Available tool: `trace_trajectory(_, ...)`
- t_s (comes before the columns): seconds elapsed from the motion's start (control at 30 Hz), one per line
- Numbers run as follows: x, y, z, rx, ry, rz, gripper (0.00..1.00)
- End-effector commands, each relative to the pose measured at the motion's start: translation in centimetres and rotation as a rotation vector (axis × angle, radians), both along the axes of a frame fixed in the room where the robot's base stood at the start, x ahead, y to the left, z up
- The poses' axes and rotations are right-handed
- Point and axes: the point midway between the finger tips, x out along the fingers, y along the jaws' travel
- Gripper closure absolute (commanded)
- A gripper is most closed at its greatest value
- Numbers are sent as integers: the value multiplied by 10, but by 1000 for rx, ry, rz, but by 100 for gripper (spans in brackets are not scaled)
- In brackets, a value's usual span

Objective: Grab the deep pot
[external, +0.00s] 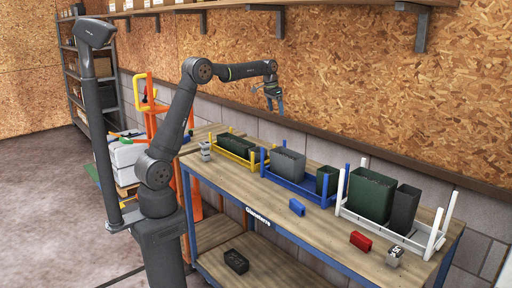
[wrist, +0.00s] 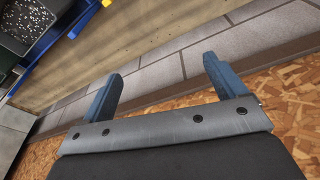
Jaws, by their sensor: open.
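Several pots stand in three racks on the workbench. A large dark green pot (external: 371,195) and a narrower dark grey pot (external: 404,208) are in the white rack (external: 385,237). A grey pot (external: 287,166) and a small dark green pot (external: 327,181) are in the blue rack (external: 295,187). Low dark green pots (external: 235,145) sit in the yellow rack (external: 236,158). Which one is the deep pot I cannot tell for sure. My gripper (external: 274,104) is open and empty, high above the bench's back edge, near the wall. In the wrist view my gripper (wrist: 162,68) has nothing between its fingers.
The workbench (external: 270,203) has free room along its front. A blue block (external: 297,207), a red block (external: 361,240) and a small grey item (external: 395,256) lie there. The wall (external: 330,70) is close behind my gripper. A shelf runs above. A black block (external: 236,261) lies below.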

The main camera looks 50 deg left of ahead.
Motion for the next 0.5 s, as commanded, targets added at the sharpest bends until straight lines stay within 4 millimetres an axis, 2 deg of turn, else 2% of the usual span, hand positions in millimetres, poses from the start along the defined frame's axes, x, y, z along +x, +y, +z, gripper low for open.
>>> trace_trajectory(0.03,-4,-44,1,-9,-11,-124,11)
trace_trajectory(0.1,-13,-97,2,-23,-29,-295,11)
trace_trajectory(0.17,-23,-143,3,-35,-47,-441,11)
trace_trajectory(0.2,-32,-172,4,-44,-61,-537,11)
trace_trajectory(0.3,-59,-241,5,-66,-95,-771,11)
trace_trajectory(0.4,-89,-299,6,-89,-129,-979,11)
trace_trajectory(0.5,-116,-341,8,-107,-161,-1137,11)
